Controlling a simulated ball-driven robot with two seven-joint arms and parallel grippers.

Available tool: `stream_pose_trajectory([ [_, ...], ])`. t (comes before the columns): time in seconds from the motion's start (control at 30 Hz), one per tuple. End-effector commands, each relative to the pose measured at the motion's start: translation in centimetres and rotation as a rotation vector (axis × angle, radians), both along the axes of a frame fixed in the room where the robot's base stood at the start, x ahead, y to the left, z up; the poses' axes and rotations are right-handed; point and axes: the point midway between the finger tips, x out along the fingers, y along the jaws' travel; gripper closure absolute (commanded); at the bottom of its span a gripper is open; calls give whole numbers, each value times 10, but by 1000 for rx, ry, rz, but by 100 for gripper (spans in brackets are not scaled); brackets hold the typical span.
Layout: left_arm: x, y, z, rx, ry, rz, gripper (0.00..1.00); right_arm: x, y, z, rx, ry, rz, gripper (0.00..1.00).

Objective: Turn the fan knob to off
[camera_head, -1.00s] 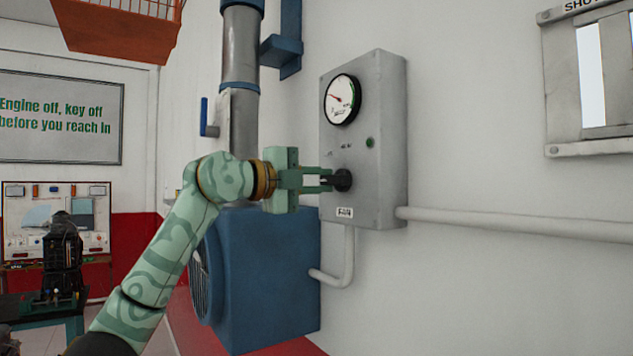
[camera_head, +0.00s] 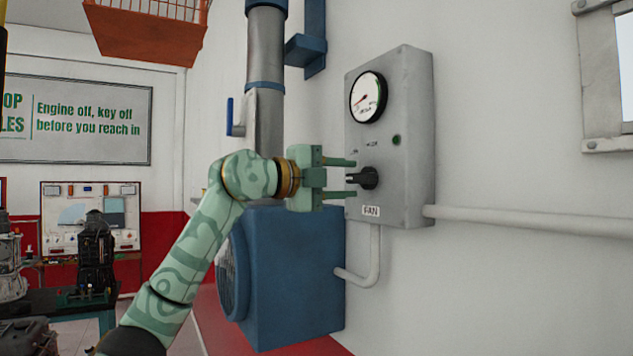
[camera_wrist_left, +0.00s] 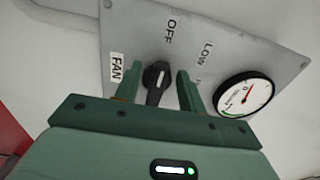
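The black fan knob (camera_head: 369,178) sits on the front of a grey control box (camera_head: 420,140) on the wall, above a FAN label (camera_head: 370,211). My left gripper (camera_head: 341,178) is open in front of it, one finger above and one below, apart from the knob. In the left wrist view the knob (camera_wrist_left: 156,80) stands between the two spread fingers (camera_wrist_left: 160,88). The words OFF (camera_wrist_left: 171,32) and LOW show beyond it, with a third marking partly hidden. The knob's pointer end appears directed roughly toward OFF. My right gripper is not in view.
A round gauge (camera_head: 368,97) and a green lamp (camera_head: 396,140) are on the box above the knob. A blue fan housing (camera_head: 295,280) stands below, with a grey pipe (camera_head: 361,262) beside it. A vertical duct (camera_head: 265,70) rises behind the arm.

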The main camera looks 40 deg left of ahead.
Motion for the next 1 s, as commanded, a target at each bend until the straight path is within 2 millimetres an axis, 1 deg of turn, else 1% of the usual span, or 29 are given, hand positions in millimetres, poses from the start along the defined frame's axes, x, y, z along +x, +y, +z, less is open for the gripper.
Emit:
stream_pose_trajectory([
  [0.17,-33,15,-4,3,-3,4,60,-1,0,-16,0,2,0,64],
  [0.3,-70,29,-5,4,-1,4,60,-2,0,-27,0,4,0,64],
  [0.4,-94,39,-5,4,1,4,60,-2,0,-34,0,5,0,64],
  [0.53,-119,48,-4,3,3,1,60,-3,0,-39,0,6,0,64],
  [0.6,-128,52,-3,2,3,0,60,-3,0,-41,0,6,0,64],
  [0.7,-137,56,-2,3,4,-1,60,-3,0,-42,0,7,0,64],
  [0.8,-140,57,-2,2,3,-3,60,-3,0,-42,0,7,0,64],
  [1.0,-141,57,-1,2,3,-3,60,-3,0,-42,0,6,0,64],
])
